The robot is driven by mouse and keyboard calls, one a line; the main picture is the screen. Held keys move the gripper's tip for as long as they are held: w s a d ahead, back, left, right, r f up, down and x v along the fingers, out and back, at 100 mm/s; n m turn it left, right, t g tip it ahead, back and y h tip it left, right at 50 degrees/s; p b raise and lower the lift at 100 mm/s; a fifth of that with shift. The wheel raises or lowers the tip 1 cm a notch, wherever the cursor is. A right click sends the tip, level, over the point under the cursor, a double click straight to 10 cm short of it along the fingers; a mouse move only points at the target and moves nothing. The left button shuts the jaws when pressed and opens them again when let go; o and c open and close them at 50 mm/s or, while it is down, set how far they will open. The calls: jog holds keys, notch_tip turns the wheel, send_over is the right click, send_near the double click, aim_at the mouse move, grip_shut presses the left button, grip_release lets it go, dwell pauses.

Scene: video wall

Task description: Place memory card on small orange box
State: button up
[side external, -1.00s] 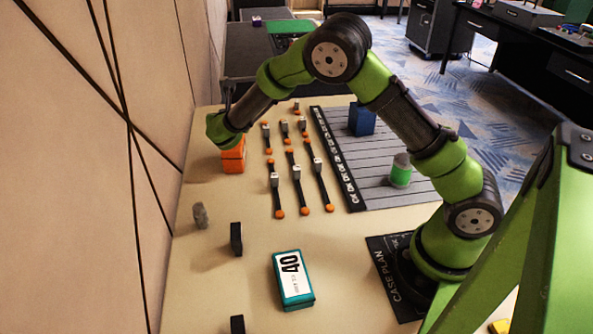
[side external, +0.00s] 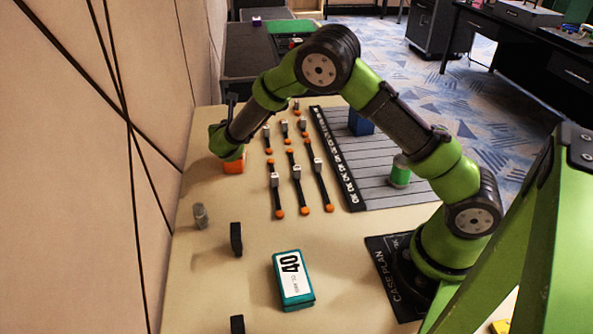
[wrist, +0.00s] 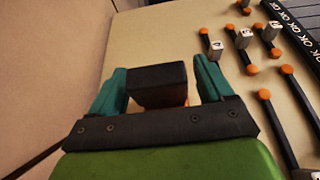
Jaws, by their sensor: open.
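My gripper (wrist: 160,88) is open, its two teal fingers on either side of a dark block (wrist: 157,82), which I take to be the memory card. Gaps show between the block and the fingers. A sliver of the small orange box (wrist: 187,102) shows at the block's lower right edge; whether the block rests on it is hard to tell. In the side external view, the orange box (side external: 234,166) stands on the table near the wall, directly below my gripper. The gripper hides its top, and the memory card is not visible there.
Rows of black strips with orange ends (side external: 297,180) lie right of the box. A slatted grey board (side external: 375,170) holds a blue block (side external: 361,121) and a green cylinder (side external: 400,172). A teal box (side external: 292,280), black blocks (side external: 236,239) and a grey piece (side external: 200,215) stand nearer the camera.

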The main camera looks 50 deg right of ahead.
jog(key=shift+r, duration=0.2)
jog(key=v, duration=1.2)
jog(key=s+d+r+m+g+y, duration=0.2)
jog(key=s+d+r+m+g, duration=0.1)
jog(key=s+m, duration=0.45)
jog(key=s+d+r+m+g+y, duration=0.2)
jog(key=s+d+r+m, duration=0.15)
jog(key=s+m, duration=0.4)
jog(key=s+a+r+m+t+y, duration=0.1)
jog(key=s+a+r+m+y, duration=0.1)
jog(key=s+m, duration=0.4)
jog(key=s+a+r+m+t+y, duration=0.1)
jog(key=s+a+r+m+y, duration=0.2)
jog(key=m, duration=0.7)
jog(key=s+a+y, duration=0.1)
jog(key=s+y, duration=0.1)
jog(key=shift+s+a+t+y, duration=0.25)
jog(key=shift+s+t+y, duration=0.05)
jog(key=shift+s, duration=0.1)
